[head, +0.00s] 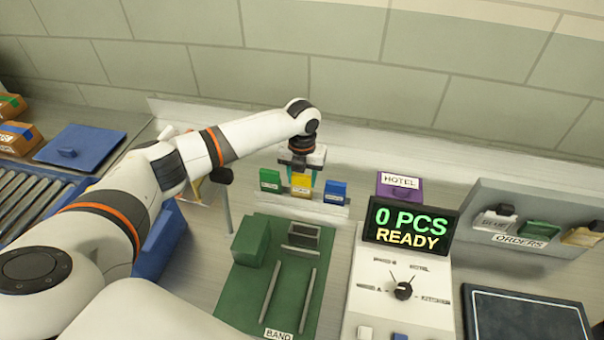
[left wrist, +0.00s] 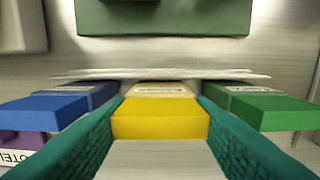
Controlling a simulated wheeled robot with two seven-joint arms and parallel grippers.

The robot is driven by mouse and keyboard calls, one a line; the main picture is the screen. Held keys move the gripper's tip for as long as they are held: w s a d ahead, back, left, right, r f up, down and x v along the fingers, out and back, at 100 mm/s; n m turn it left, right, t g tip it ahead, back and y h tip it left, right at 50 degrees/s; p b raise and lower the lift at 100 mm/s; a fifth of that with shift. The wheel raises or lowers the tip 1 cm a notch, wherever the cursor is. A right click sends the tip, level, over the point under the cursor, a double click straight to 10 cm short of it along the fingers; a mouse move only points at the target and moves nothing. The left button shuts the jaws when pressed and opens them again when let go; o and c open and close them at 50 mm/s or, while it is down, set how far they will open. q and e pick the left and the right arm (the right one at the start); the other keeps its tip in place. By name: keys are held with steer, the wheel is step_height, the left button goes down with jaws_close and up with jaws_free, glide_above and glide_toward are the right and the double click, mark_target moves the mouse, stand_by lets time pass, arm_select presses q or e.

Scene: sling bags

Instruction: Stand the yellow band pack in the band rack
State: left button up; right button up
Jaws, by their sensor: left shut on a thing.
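The yellow band pack (head: 301,186) is between the teal fingers of my left gripper (head: 303,178), which is shut on it. In the left wrist view the yellow pack (left wrist: 160,121) fills the space between the fingers. It is in line with the green pack (head: 270,181) on its left and the blue pack (head: 336,191) on its right in the head view. All three are at the white band rack (head: 305,211). I cannot tell whether the yellow pack rests on the rack floor. My right gripper is not in view.
A green fixture marked BAND (head: 255,290) stands in front of the rack. A counter display (head: 410,226) reads 0 PCS READY. A purple HOTEL box (head: 399,190) is right of the rack. An ORDERS rack (head: 520,241) is further right, and a conveyor (head: 30,200) at left.

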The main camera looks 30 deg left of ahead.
arm_select(q)
steer(key=shift+f, duration=0.15)
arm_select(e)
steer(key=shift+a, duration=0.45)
arm_select(q)
steer(key=shift+f, duration=0.1)
steer(key=o, duration=1)
steer(key=shift+o, duration=0.2)
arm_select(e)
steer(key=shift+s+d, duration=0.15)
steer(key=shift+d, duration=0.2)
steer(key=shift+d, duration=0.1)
